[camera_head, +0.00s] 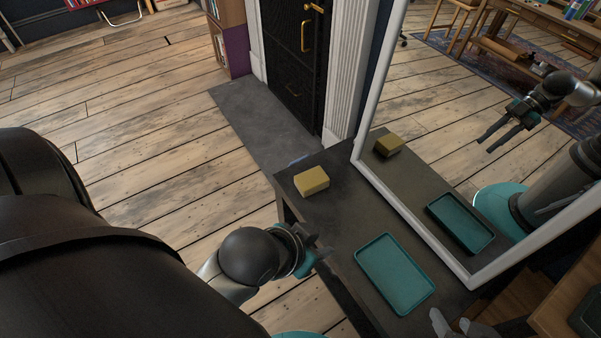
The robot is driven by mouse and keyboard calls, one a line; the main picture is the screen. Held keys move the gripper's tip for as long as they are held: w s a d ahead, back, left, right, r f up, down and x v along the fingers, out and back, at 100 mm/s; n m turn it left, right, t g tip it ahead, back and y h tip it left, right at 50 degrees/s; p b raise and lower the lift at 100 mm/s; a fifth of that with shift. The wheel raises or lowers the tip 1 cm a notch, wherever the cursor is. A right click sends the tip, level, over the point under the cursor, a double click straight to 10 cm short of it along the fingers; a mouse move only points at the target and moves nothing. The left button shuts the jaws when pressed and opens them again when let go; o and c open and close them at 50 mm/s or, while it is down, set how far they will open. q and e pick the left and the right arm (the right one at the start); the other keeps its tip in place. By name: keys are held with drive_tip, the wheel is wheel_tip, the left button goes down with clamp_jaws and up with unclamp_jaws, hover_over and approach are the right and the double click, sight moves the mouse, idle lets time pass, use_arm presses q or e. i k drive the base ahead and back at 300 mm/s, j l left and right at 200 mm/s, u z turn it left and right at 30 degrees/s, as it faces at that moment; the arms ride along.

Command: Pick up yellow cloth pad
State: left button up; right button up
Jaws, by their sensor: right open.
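The yellow cloth pad (311,182) is a small block-shaped pad lying at the far end of a dark table top, near its left edge. My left gripper (322,250) is at the table's left edge, nearer than the pad and apart from it. Its fingers look spread and empty, and a mirror reflection shows two separated fingers. My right gripper (454,325) shows only as grey fingertips at the bottom edge, beside the tray's near end and far from the pad; the rest is cut off.
A teal tray (430,286) lies on the dark table (345,226) between the grippers. A white-framed mirror (420,225) stands along the table's right side and reflects pad, tray and arm. Bare table lies between pad and tray. A dark door (292,75) stands beyond.

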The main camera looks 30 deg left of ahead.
sight(311, 182)
drive_tip(key=j+u, duration=0.2)
drive_tip(key=u, duration=0.15)
drive_tip(key=j+u, duration=0.3)
drive_tip(key=k+l, duration=0.1)
drive_tip(key=k, duration=0.35)
